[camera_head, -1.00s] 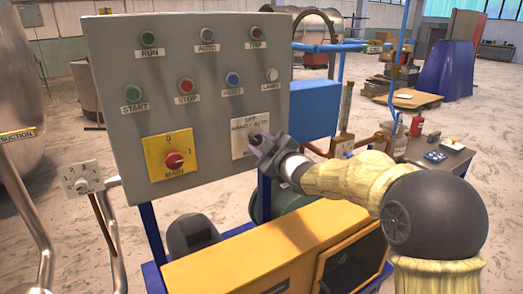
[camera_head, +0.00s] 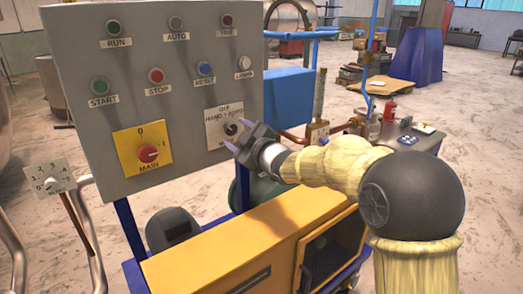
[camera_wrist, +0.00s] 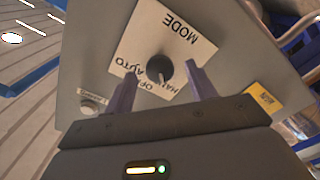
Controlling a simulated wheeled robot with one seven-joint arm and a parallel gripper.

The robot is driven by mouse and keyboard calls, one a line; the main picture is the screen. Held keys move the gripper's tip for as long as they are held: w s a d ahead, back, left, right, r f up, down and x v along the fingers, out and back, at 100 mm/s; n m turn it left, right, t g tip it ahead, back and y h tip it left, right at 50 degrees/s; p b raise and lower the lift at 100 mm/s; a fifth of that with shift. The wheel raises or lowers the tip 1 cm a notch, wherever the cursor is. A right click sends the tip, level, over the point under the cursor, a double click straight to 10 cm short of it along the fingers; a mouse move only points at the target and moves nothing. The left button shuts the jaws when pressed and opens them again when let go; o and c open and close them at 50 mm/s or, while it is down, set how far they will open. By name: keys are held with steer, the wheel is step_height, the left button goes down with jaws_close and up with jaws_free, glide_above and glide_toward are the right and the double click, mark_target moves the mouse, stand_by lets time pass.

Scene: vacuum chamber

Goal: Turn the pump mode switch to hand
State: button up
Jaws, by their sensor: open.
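The pump mode switch (camera_head: 231,129) is a dark round knob on a white plate (camera_head: 216,116) marked OFF, HAND, AUTO, low at the right of the grey panel (camera_head: 190,75). In the wrist view the knob (camera_wrist: 159,68) shows with its plate marked MODE, turned nearly upside down. Which mark the knob points at I cannot tell. My gripper (camera_head: 229,151) is just below and in front of the knob. In the wrist view its two purple fingers (camera_wrist: 159,87) are open, one to each side of the knob's lower part, with no clear contact.
A yellow plate with the red MAIN switch (camera_head: 147,153) is to the left. Buttons START (camera_head: 99,87), STOP (camera_head: 156,76), RESET (camera_head: 205,69) and LAMPS (camera_head: 245,63) are above. A yellow cabinet (camera_head: 215,255) stands below, and a blue box (camera_head: 290,97) is behind at right.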

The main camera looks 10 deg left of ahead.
steer(key=b+v, duration=0.2)
steer(key=v, duration=1.4)
steer(key=shift+s+b, duration=0.2)
steer(key=shift+b, duration=0.1)
steer(key=d+f+m+h+p, duration=0.3)
steer(key=d+f+m+h, duration=0.15)
steer(key=d, duration=0.35)
steer(key=d+f+m+h+p, duration=0.2)
steer(key=d+f+m+h, duration=0.2)
steer(key=d+m+h, duration=0.25)
steer(key=s+d+f+m+g+h+p, duration=0.1)
steer(key=s+d+f+m+g, duration=0.3)
steer(key=s, duration=0.4)
steer(key=s+d+f+m+g+h+p, duration=0.1)
steer(key=s+d+f+m+g+p, duration=0.2)
steer(key=s, duration=0.6)
steer(key=d+f+m+g, duration=0.1)
steer(key=d+f+g, duration=0.1)
steer(key=d, duration=0.1)
steer(key=shift+s+d+h+p, duration=0.2)
steer(key=shift+d+h+p, duration=0.1)
steer(key=shift+d+h, duration=0.1)
steer(key=shift+f, duration=0.15)
steer(key=shift+c, duration=0.3)
